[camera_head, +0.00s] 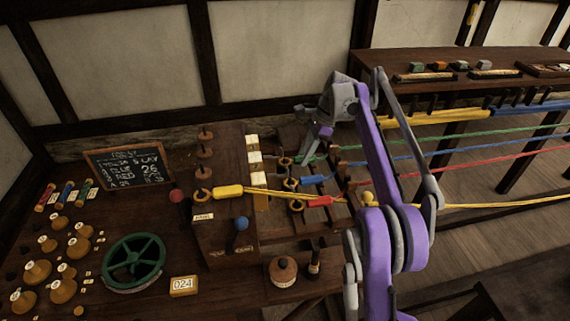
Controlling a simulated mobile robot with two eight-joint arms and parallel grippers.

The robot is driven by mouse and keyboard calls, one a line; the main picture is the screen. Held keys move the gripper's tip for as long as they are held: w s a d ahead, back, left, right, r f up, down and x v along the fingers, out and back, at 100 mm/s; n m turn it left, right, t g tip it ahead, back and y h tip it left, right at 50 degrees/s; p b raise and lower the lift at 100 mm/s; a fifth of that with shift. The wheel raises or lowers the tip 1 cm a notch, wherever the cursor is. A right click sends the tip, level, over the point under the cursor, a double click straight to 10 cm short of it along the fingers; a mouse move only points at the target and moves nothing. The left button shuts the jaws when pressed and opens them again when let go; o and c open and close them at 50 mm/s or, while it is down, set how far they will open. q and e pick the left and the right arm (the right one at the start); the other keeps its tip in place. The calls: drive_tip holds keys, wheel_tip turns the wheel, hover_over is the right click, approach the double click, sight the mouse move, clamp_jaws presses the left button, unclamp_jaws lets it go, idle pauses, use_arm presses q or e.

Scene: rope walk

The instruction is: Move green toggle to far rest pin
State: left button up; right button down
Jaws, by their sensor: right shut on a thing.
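My right gripper (309,148) reaches down at the far end of the dark rack and is shut on the green toggle, which its fingers mostly hide. The green rope (455,139) runs right from there. Dark rest pins with ringed tops stand in a row left of the rope ends; the far one (285,163) is just left of my fingertips. The blue toggle (313,180) and red toggle (320,201) lie beside the nearer pins. The yellow toggle (228,191) lies farther left on the wooden block (222,232). My left gripper is out of view.
Blue, red and yellow ropes stretch right across open floor. A chalkboard (127,167), a green handwheel (134,262) and several wooden bobbins (63,291) occupy the left bench. A shelf table (455,58) stands at the back right. My purple arm hides part of the rack's right side.

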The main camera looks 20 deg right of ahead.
idle(0.3)
drive_tip(key=c, duration=0.5)
unclamp_jaws()
drive_tip(key=shift+c, duration=0.2)
drive_tip(key=shift+r+p, duration=3.1)
drive_tip(key=shift+r, duration=0.9)
